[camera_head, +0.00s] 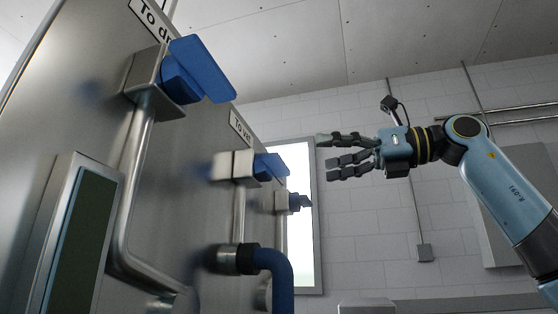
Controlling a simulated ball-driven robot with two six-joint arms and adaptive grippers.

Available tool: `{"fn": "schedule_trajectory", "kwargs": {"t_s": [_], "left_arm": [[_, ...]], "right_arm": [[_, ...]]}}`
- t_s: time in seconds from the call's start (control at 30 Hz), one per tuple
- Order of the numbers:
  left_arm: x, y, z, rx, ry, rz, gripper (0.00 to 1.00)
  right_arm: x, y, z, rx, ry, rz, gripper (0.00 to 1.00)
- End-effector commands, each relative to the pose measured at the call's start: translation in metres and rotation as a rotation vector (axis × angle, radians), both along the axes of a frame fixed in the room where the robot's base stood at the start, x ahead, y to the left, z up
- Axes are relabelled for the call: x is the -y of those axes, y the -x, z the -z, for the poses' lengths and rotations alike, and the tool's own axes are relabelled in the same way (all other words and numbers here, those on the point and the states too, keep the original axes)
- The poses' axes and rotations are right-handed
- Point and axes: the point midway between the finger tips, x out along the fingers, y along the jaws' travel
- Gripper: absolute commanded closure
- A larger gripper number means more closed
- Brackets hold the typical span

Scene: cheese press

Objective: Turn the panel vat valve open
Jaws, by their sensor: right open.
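The panel vat valve has a blue handle (268,167) on a pale metal body (233,165), under a label reading "To VAT" (241,128). It juts out of the steel panel (175,190) on the left. My right gripper (325,156) is open and empty, its fingers pointing left. In the picture it is to the right of the valve handle with a gap between them; how far apart they are in depth I cannot tell. My left gripper is not in view.
A larger blue-handled valve (200,70) is nearer, at the upper left. A blue hose (276,275) bends down from a panel fitting. A dark green screen (80,240) stands at lower left.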

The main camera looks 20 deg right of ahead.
Motion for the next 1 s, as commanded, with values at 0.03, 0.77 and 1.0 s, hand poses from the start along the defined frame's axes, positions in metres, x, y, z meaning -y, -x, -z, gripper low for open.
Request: {"fn": "schedule_trajectory", "kwargs": {"t_s": [0.03, 0.77, 1.0], "left_arm": [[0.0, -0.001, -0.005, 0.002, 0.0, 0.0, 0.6], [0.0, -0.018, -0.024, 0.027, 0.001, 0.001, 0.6], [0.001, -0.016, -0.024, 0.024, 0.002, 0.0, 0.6]], "right_arm": [[-0.009, -0.004, -0.003, -0.001, -0.004, -0.007, 0.0], [-0.077, -0.052, 0.0, -0.002, -0.002, -0.001, 0.0], [-0.077, -0.052, 0.0, -0.002, -0.002, -0.001, 0.17]]}}
